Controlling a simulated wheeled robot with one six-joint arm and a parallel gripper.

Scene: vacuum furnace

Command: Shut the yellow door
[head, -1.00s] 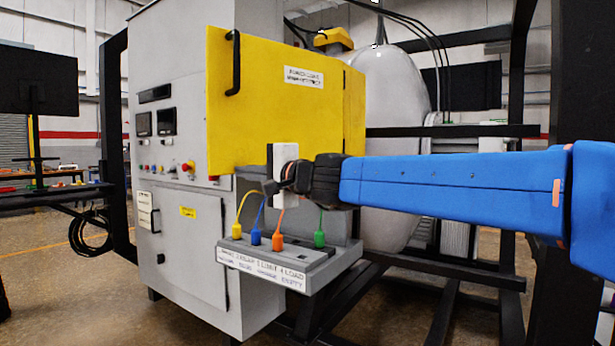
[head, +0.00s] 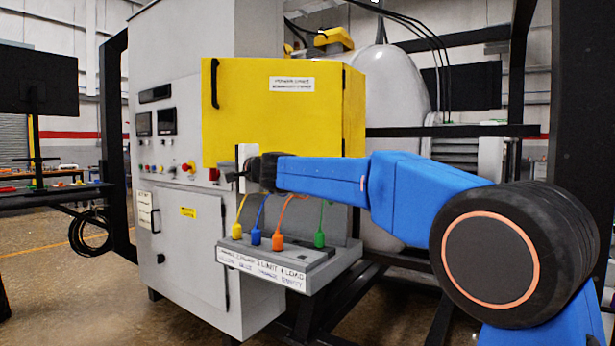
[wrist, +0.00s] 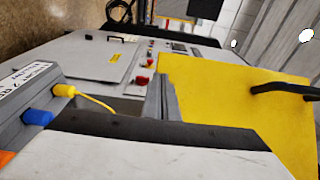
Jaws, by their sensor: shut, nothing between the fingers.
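The yellow door (head: 275,110) stands ajar, hinged at its right side, with its free left edge off the grey cabinet front. It has a black handle (head: 213,83) near the free edge and a white label. The door also fills the right of the wrist view (wrist: 235,110), with the handle (wrist: 285,89) at far right. My gripper (head: 240,177) is shut and empty at the door's lower left corner, in front of its bottom edge. I cannot tell whether it touches the door. A white part beside my gripper hides a little of the door.
The grey cabinet (head: 180,235) carries buttons and displays left of the door. A grey box (head: 290,262) with several coloured plugs and cables sits just below my gripper and arm. Black frame bars (head: 450,131) stand to the right.

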